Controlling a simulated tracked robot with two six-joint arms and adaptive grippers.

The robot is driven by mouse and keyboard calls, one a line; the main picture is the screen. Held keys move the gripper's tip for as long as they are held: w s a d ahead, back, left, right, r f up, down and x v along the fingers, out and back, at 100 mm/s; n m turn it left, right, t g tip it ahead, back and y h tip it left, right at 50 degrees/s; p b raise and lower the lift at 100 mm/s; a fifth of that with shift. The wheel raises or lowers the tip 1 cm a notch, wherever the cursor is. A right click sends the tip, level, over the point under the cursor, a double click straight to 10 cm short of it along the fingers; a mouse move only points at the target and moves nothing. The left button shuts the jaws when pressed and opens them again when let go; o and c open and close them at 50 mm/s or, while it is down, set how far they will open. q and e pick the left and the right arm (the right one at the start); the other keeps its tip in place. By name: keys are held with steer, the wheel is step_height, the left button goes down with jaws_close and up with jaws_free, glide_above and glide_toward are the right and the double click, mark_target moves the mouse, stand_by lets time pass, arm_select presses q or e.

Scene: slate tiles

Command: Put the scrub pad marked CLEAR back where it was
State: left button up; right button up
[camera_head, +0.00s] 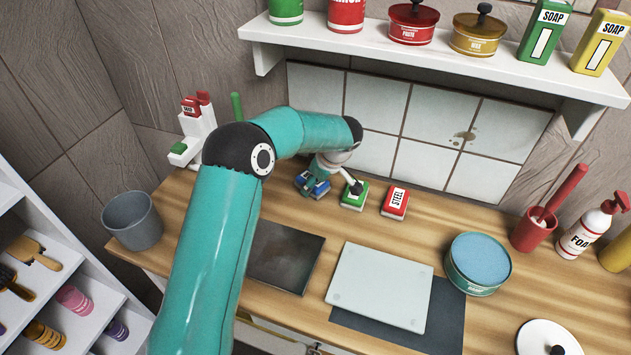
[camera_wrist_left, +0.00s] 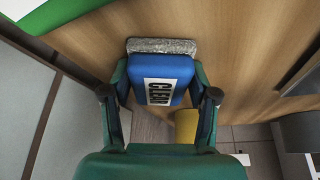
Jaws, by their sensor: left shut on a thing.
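The blue scrub pad marked CLEAR (camera_wrist_left: 165,80) has a silvery scouring edge. My left gripper (camera_wrist_left: 158,88) is shut on it, one finger on each side. In the head view the blue pad (camera_head: 306,187) is at the back of the wooden counter, partly hidden by my gripper (camera_head: 335,183). It is at the left end of a row with a green pad (camera_head: 354,195) and a red pad marked STEEL (camera_head: 395,202). I cannot tell whether the blue pad touches the counter. My right gripper is not in view.
A dark plate (camera_head: 285,257), a white board (camera_head: 381,287) and a tin with a blue top (camera_head: 479,262) lie nearer the front. A white shelf (camera_head: 420,55) overhangs the back. A grey bucket (camera_head: 133,220) stands left, a red holder (camera_head: 534,230) right.

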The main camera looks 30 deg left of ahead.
arm_select(q)
steer(key=o, duration=1.4)
steer(key=shift+o, duration=0.2)
steer(key=v, duration=1.2)
steer(key=shift+b, duration=0.45)
steer(key=shift+s, duration=0.15)
